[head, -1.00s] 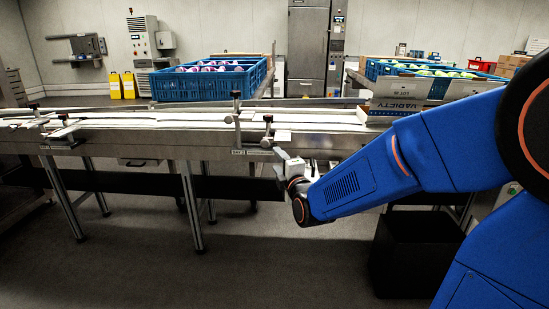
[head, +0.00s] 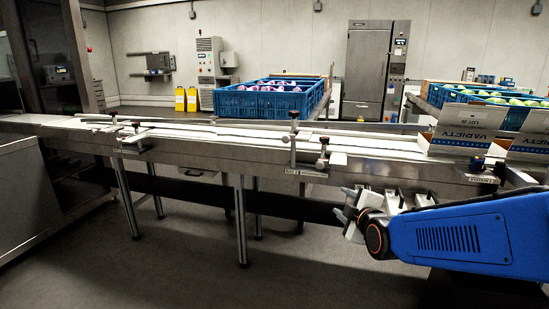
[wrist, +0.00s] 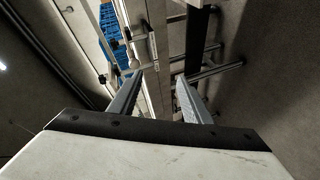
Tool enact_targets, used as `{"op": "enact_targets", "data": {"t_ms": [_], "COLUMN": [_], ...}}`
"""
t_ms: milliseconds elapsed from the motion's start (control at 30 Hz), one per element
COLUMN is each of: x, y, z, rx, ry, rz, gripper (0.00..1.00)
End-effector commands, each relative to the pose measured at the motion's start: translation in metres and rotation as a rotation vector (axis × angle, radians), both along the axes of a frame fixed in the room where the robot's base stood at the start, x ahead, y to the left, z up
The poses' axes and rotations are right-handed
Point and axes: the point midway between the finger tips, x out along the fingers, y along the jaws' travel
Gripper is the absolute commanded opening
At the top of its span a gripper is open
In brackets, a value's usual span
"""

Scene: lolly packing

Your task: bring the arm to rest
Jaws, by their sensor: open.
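My blue arm reaches in from the right in the head view. My gripper (head: 350,212) is in front of the conveyor (head: 205,150), a little below its near side rail, and points left. In the wrist view my gripper (wrist: 157,90) shows its two fingers apart with nothing between them. Beyond the fingers the conveyor's side rail and frame run away from me. I see no contact between the gripper and the conveyor.
White variety boxes (head: 462,135) stand at the conveyor's right end. Blue crates with purple lollies (head: 262,100) and green lollies (head: 480,96) stand behind. Metal guide brackets (head: 293,145) rise from the belt's near edge. The floor (head: 190,270) in front is clear at left.

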Motion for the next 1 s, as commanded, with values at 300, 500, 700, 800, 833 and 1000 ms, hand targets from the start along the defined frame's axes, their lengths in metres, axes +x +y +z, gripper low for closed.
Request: {"op": "enact_targets", "data": {"t_ms": [300, 500, 700, 800, 833, 1000], "x": [-0.091, -0.163, -0.241, -0.272, -0.28, -0.304], "y": [-0.023, -0.038, -0.051, -0.055, -0.056, -0.059], "z": [-0.026, -0.043, -0.056, -0.061, -0.062, -0.065], "rx": [0.383, 0.599, 0.777, 0.835, 0.849, 0.892], "ry": [0.351, 0.555, 0.72, 0.773, 0.784, 0.822], "rz": [-0.193, -0.399, -0.647, -0.754, -0.781, -0.872], "gripper": [0.44, 0.44, 0.44, 0.44, 0.44, 0.44]}}
